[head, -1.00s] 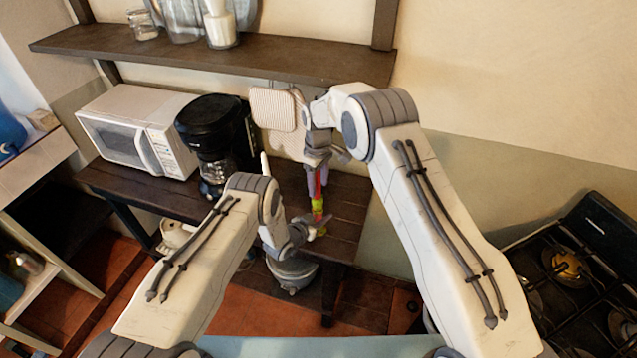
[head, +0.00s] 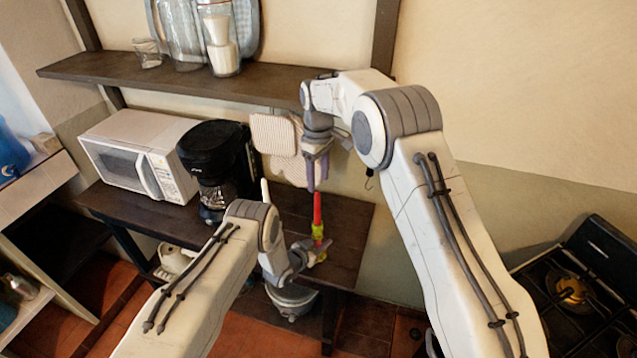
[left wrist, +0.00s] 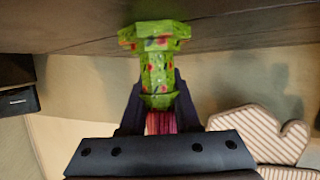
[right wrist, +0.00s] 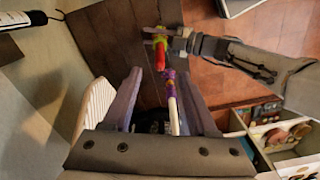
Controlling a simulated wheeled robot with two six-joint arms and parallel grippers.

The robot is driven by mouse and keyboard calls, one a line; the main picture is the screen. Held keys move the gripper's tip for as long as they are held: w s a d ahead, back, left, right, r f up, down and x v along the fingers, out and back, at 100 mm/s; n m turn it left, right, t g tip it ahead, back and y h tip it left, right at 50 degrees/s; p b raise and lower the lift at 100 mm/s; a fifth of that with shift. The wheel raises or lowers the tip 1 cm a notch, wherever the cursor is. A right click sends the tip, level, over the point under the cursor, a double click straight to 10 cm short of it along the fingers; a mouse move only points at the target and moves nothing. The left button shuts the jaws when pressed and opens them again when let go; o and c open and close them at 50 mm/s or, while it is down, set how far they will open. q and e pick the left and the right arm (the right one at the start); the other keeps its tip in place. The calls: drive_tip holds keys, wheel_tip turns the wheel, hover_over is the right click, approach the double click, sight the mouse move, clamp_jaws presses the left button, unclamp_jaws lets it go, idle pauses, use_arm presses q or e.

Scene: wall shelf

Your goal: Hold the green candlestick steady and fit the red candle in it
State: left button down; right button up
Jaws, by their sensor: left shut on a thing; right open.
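A reddish part of the candle (left wrist: 160,122) shows between the fingers. My right gripper (head: 317,187) is open and empty just above the candle; the right wrist view shows the candle (right wrist: 160,57) beyond its fingertips.
A black coffee maker (head: 215,165) and white microwave (head: 140,155) stand left on the table (head: 345,225). Striped mitts (head: 277,135) hang behind. A shelf (head: 190,68) with jars is above. A slim purple-and-white thing (right wrist: 172,105) shows in the right wrist view.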

use_arm(q)
drive_tip(key=c, duration=0.6)
unclamp_jaws()
drive_tip(key=shift+o, duration=0.2)
